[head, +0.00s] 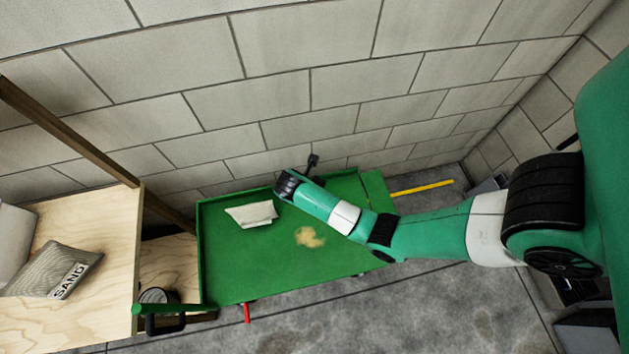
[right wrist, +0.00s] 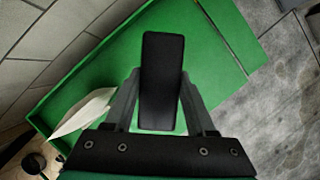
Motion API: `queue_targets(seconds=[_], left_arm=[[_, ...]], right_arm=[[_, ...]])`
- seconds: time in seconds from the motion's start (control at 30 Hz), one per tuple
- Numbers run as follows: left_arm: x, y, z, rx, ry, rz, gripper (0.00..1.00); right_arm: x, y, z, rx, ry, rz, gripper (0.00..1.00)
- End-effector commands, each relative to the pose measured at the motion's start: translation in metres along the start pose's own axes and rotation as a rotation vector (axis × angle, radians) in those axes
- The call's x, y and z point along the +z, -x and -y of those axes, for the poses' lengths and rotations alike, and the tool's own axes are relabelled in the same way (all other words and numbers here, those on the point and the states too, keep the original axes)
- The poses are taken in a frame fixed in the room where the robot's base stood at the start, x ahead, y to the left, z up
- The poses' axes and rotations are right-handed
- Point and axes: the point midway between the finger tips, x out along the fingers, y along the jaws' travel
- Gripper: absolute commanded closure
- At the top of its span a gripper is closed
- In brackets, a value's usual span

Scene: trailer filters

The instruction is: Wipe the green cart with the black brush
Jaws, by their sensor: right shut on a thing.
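The green cart (head: 230,275) stands against the block wall in the head view. A tan dirt patch (head: 309,237) lies on its top, right of the middle. My right gripper (right wrist: 161,108) is shut on the black brush (right wrist: 162,70), which fills the space between the fingers in the right wrist view. The green cart top (right wrist: 215,55) lies behind the brush there. In the head view my right arm reaches over the cart's back right part, and a small dark piece (head: 313,161) shows by its wrist; I cannot tell whether it is the brush. My left gripper is not in view.
A white packet (head: 252,214) lies on the cart's back left part. Left stands a wooden shelf (head: 110,290) with a sand bag (head: 55,270). A dark round container (head: 157,302) sits beside the cart. A yellow bar (head: 422,187) lies right of it. Front floor is mostly clear.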

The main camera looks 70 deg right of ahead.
Motion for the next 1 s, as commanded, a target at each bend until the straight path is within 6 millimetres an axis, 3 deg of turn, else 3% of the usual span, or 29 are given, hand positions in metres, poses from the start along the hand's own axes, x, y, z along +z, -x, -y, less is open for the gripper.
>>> queue_targets(seconds=[0.03,0.3,0.43,0.6,1.0], left_arm=[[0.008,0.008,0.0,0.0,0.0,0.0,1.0],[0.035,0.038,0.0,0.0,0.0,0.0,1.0],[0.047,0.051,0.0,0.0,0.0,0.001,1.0],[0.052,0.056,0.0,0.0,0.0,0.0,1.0],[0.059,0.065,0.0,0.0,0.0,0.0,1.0]], right_arm=[[-0.009,-0.021,0.001,-0.007,-0.003,0.001,0.89],[-0.055,-0.116,0.021,-0.019,-0.033,-0.001,0.89],[-0.074,-0.154,0.036,-0.019,-0.037,-0.005,0.89],[-0.083,-0.173,0.047,-0.016,-0.038,-0.008,0.89],[-0.088,-0.184,0.047,-0.015,-0.038,-0.008,0.89]])
